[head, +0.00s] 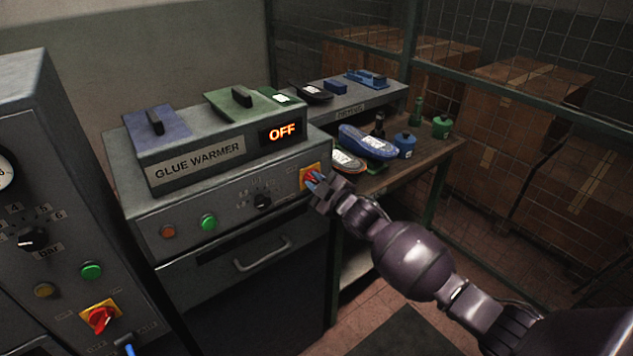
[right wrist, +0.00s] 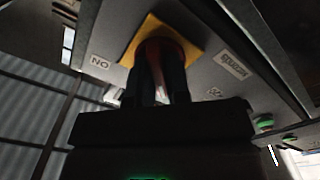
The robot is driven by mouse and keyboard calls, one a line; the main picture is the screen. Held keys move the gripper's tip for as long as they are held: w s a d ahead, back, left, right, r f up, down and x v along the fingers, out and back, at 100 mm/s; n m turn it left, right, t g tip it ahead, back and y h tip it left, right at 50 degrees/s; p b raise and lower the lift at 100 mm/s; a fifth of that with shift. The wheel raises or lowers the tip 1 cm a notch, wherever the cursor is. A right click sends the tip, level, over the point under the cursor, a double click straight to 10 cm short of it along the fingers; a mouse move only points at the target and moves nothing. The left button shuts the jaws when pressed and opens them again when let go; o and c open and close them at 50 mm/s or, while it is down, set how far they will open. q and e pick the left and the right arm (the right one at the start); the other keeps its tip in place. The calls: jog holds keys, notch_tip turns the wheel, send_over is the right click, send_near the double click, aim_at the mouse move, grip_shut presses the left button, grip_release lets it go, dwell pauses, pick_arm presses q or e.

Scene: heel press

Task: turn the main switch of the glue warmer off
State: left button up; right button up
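The glue warmer (head: 235,210) is a grey cabinet, and its display (head: 281,132) reads OFF in lit letters. Its main switch (head: 309,174), a red knob on a yellow plate, is at the right of the front panel. In the right wrist view the yellow plate (right wrist: 185,38) shows with the red knob (right wrist: 160,70) between my fingers. My right gripper (head: 318,183) is at the switch, with a finger on either side of the knob, seemingly closed on it.
A press cabinet (head: 40,130) at left has its own red switch (head: 101,317) on yellow. The warmer's panel has an orange button (head: 167,231), a green button (head: 208,222) and a black knob (head: 262,202). A bench (head: 440,150) with shoes and bottles stands right.

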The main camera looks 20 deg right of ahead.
jog(key=o, duration=0.4)
jog(key=shift+c, duration=0.2)
jog(key=v, duration=1)
jog(key=shift+s+b, duration=0.4)
jog(key=shift+d, duration=0.15)
jog(key=s+d+f+m+g+h, duration=0.2)
jog(key=s+f+m, duration=0.4)
jog(key=s+f, duration=0.4)
jog(key=s+d+f+m+g+h, duration=0.2)
jog(key=s+f+m, duration=0.4)
jog(key=s, duration=1.1)
notch_tip(320, 180, down, 4)
jog(key=shift+f+g+h, duration=0.1)
jog(key=shift+g+h, duration=0.6)
jog(key=shift+h, duration=0.5)
